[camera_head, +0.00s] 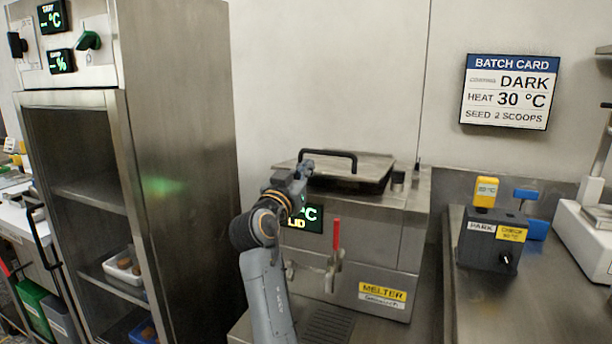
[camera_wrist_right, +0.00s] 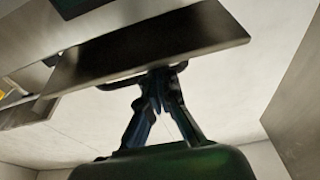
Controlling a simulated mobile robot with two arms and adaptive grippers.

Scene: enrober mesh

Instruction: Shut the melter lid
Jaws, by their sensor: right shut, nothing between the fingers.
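The melter (camera_head: 385,240) is a steel box with a red-handled tap and a yellow label in the head view. Its steel lid (camera_head: 372,166) carries a black bar handle (camera_head: 330,154). A dark gap shows under the lid's front and right edges, so it sits slightly raised. My right gripper (camera_head: 306,168) is at the front left of the lid, by the handle's left end. In the right wrist view, the right gripper (camera_wrist_right: 160,76) has its fingertips together beside the lid (camera_wrist_right: 155,50); I cannot tell whether they touch it. My left gripper is not in view.
A tall steel cabinet (camera_head: 180,130) stands close on the left. On the right counter are a black box marked PARK (camera_head: 490,240) and a white machine (camera_head: 585,230). My right arm covers the melter's left front and part of its display (camera_head: 308,222).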

